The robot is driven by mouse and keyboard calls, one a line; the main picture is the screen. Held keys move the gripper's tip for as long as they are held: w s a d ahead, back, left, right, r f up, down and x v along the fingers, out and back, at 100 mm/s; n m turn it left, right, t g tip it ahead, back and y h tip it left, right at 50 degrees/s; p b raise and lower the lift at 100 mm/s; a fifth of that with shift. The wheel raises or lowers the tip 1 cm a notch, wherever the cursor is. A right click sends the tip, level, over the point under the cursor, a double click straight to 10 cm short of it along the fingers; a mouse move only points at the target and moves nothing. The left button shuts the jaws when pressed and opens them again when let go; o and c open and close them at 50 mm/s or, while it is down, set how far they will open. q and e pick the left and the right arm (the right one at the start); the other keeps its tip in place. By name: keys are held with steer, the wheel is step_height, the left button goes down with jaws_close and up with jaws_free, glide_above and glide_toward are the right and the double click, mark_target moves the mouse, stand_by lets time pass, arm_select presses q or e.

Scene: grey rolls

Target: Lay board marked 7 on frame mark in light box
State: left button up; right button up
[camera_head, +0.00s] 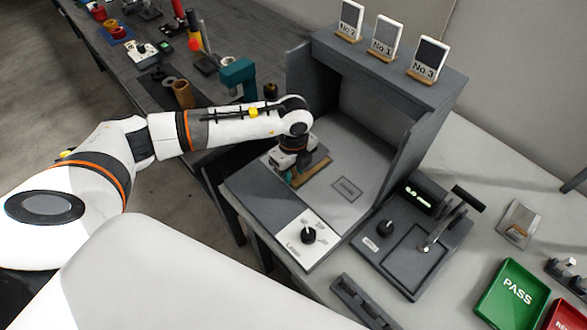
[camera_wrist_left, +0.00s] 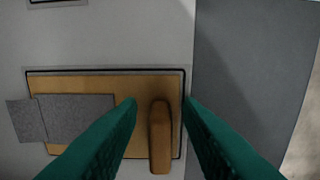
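A tan board (camera_wrist_left: 90,83) with a grey patch (camera_wrist_left: 78,118) and an upright wooden handle (camera_wrist_left: 160,135) lies flat inside a dark frame mark (camera_wrist_left: 105,70) on the light box floor. The patch reaches past the frame's left edge. The board also shows in the head view (camera_head: 314,171), partly hidden by my wrist. Its number is not visible. My left gripper (camera_wrist_left: 160,102) is open, its green fingers on either side of the handle with gaps to it. In the head view it is low in the light box (camera_head: 374,128). My right gripper is not in view.
A smaller labelled mark (camera_head: 347,189) lies right of the board. Cards No 7 (camera_head: 349,20), No 1 (camera_head: 384,38) and No 3 (camera_head: 427,59) stand on top. A dial panel (camera_head: 308,237) is in front.

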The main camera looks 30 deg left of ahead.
arm_select(q)
steer(key=shift+r, duration=0.55)
step_height(320, 180, up, 11)
steer(key=b, duration=0.2)
steer(key=shift+r, duration=0.15)
